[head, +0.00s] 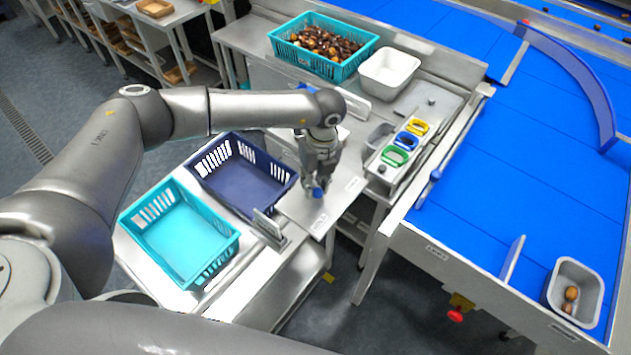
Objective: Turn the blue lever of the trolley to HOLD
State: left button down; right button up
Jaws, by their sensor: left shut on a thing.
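The trolley (262,283) is a steel cart in the lower middle, with its top beside the sorting bench. The blue lever (318,191) shows as a small blue end at the tips of my left gripper (314,184). That gripper points down and is shut on the lever; the fingers hide most of it. A label plate (320,222) lies just in front of the lever and another label (354,184) lies to its right. Their lettering is too small to read surely, so I cannot tell the lever's exact setting. My right gripper is out of view.
On the trolley stand an empty turquoise crate (133,221) and an empty navy crate (290,186). Behind are a turquoise crate of dates (277,47) and a white tub (389,84). Blue, yellow and green rings sit right of the gripper. A blue conveyor (490,190) fills the right.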

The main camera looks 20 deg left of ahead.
pick_arm(q)
jog(key=m+b, duration=0.2)
jog(key=b, duration=0.1)
jog(key=shift+s+a+f+m, duration=0.2)
jog(key=shift+a+f+m, duration=0.1)
jog(key=shift+a+m, duration=0.1)
jog(key=shift+a+r+m+b, duration=0.1)
jog(key=shift+r+m+b, duration=0.05)
jog(key=shift+m+b, duration=0.55)
jog(key=shift+s+r, duration=0.1)
jog(key=shift+r, duration=0.05)
jog(key=c, duration=1.5)
grip_release()
jog(key=shift+o, duration=1.3)
